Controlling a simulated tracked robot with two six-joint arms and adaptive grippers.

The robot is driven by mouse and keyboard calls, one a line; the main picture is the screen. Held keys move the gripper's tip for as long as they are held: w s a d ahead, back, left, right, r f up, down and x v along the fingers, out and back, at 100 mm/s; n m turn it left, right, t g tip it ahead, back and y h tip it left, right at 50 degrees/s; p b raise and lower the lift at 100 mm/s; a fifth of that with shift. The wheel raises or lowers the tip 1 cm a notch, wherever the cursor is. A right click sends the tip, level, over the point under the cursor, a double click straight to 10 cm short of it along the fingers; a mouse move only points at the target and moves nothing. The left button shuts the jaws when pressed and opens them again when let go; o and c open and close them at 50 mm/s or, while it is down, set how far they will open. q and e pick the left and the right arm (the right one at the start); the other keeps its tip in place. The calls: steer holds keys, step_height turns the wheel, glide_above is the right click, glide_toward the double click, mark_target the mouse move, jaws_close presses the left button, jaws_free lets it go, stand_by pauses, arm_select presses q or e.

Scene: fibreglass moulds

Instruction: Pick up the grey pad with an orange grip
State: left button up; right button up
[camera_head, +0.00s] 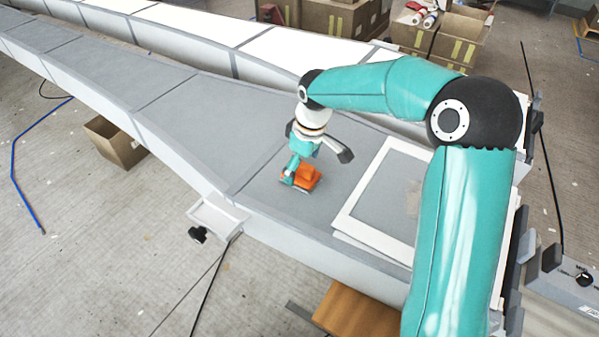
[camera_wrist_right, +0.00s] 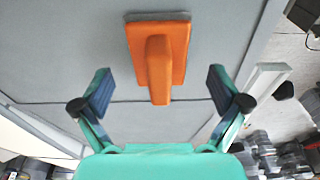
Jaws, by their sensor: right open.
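The grey pad with an orange grip (camera_head: 307,177) lies on the grey mould surface (camera_head: 180,110) in the head view. In the right wrist view the orange grip (camera_wrist_right: 158,60) is near the top middle, with a thin grey edge of the pad behind it. My right gripper (camera_head: 296,165) is over the pad in the head view, its near finger overlapping the pad's left side. In the right wrist view my right gripper (camera_wrist_right: 160,90) is open, one finger on each side of the grip's lower end. No finger visibly touches the grip. My left gripper is not in view.
A white frame (camera_head: 360,205) lies on the mould to the right of the pad. A small white tray (camera_head: 217,214) is fixed at the mould's near edge. Cardboard boxes (camera_head: 335,18) stand behind, and an open box (camera_head: 115,140) sits on the floor at left.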

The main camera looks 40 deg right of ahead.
steer(key=shift+w+f, duration=0.15)
steer(key=shift+f, duration=0.95)
steer(key=c, duration=1.3)
steer(key=shift+o, duration=0.2)
steer(key=shift+r, duration=0.2)
step_height(320, 180, up, 20)
steer(key=shift+f, duration=0.15)
steer(key=o, duration=0.5)
steer(key=shift+c, duration=0.2)
steer(key=c, duration=0.3)
steer(key=shift+a, duration=0.1)
